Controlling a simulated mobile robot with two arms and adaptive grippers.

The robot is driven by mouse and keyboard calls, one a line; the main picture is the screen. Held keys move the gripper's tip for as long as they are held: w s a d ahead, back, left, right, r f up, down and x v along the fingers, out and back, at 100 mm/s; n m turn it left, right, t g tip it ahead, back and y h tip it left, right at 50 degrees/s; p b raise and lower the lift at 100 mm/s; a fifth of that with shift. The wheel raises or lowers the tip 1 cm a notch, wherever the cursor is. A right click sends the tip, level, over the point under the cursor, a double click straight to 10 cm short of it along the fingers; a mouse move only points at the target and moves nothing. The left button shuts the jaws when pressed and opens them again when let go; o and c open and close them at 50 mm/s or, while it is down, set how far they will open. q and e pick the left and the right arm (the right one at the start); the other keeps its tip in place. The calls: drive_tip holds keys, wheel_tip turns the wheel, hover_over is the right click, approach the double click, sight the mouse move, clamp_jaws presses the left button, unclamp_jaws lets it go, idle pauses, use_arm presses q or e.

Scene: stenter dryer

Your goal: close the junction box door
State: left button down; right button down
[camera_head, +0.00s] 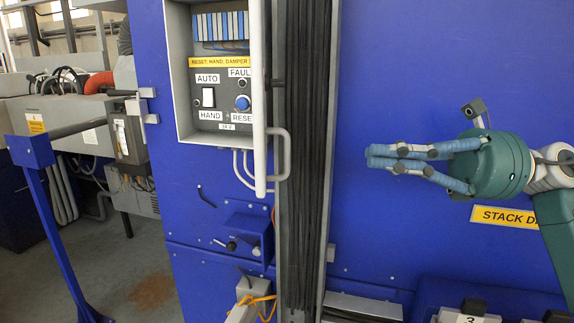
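The junction box (185,130) is a light grey box on the blue machine wall, left of the top middle. Its door (258,95) stands open and shows nearly edge-on, as a tall pale strip at the box's right side. A grey bar handle (284,158) sticks out to the right from the door's lower part. My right gripper (368,157) is right of the handle, apart from it, with its blue-grey fingers pointing left. The fingers are drawn together with nothing seen between them. My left gripper is not in view.
Inside the box are an AUTO/HAND switch (208,97) and a blue reset button (242,102). A dark ribbed vertical strip (305,230) runs behind the door. A blue post stand (48,205) is at left. The wall between handle and gripper looks clear.

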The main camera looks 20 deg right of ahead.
sight(289, 167)
drive_tip(key=shift+n+g+h, duration=0.3)
drive_tip(key=shift+n+h, duration=0.2)
drive_tip(key=p+x, duration=0.2)
drive_tip(key=x, duration=0.2)
drive_tip(key=p+x, duration=0.3)
drive_tip(key=x, duration=0.1)
drive_tip(key=s+p+x, duration=0.1)
drive_tip(key=p+x, duration=0.1)
drive_tip(key=x, duration=0.3)
drive_tip(key=shift+a+f+p, duration=0.25)
drive_tip(key=shift+p, duration=0.15)
drive_tip(key=shift+f, duration=0.1)
